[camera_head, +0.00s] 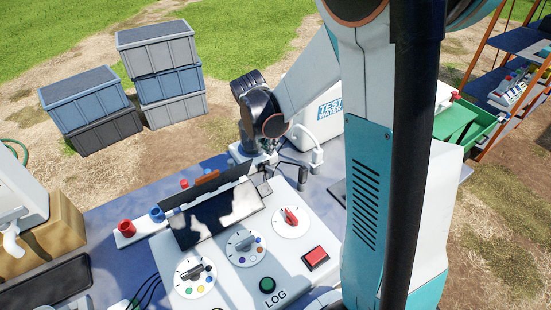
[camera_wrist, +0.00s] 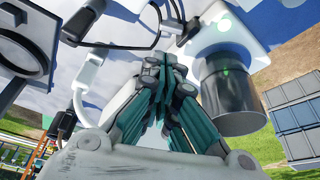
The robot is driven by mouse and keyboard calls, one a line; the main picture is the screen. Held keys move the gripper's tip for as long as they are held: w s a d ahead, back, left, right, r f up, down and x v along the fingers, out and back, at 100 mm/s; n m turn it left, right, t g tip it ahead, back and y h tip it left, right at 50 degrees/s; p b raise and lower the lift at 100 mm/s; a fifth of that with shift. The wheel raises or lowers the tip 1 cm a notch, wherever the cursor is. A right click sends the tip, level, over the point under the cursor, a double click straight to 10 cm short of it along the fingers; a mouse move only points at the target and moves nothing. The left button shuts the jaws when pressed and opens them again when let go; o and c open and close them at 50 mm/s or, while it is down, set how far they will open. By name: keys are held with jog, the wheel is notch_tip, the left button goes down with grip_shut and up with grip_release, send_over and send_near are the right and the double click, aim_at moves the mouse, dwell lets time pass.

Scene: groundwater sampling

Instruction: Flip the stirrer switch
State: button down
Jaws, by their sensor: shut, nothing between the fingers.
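My gripper (camera_wrist: 164,62) shows in the wrist view with its teal-sided fingers together and nothing between them. Its tips are over the blue table top, close to a pale unit (camera_wrist: 228,28) that carries a dark, translucent cylinder (camera_wrist: 230,95) with a green glint; this looks like the stirrer. I cannot make out its switch for sure; the fingertips may hide it. In the head view my wrist is above a small white unit beyond the control panel (camera_head: 215,285), and my fingers cannot be told apart there.
The panel has dials, a red button (camera_head: 316,258) and a green LOG button (camera_head: 267,285). A tilted screen (camera_head: 215,218) stands behind it. Dark cables and a white plug (camera_head: 316,157) are close right of my wrist. Stacked crates (camera_head: 165,85) stand beyond the table.

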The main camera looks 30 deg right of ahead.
aim_at(270, 169)
jog(key=b+x, duration=0.3)
jog(key=x, duration=0.7)
jog(key=shift+s+a+m+b, duration=0.1)
jog(key=shift+s+m+b, duration=0.2)
jog(key=shift+m, duration=0.4)
jog(key=m+g, duration=0.1)
jog(key=m, duration=0.1)
jog(key=s+a+m, duration=0.1)
jog(key=m, duration=0.1)
jog(key=shift+g+b, duration=0.35)
jog(key=shift+g, duration=0.05)
jog(key=shift+s+a+r, duration=0.1)
jog(key=shift+s+a, duration=0.1)
jog(key=shift+a, duration=0.05)
jog(key=shift+s, duration=0.1)
jog(key=shift+s+a, duration=0.35)
jog(key=shift+s, duration=0.25)
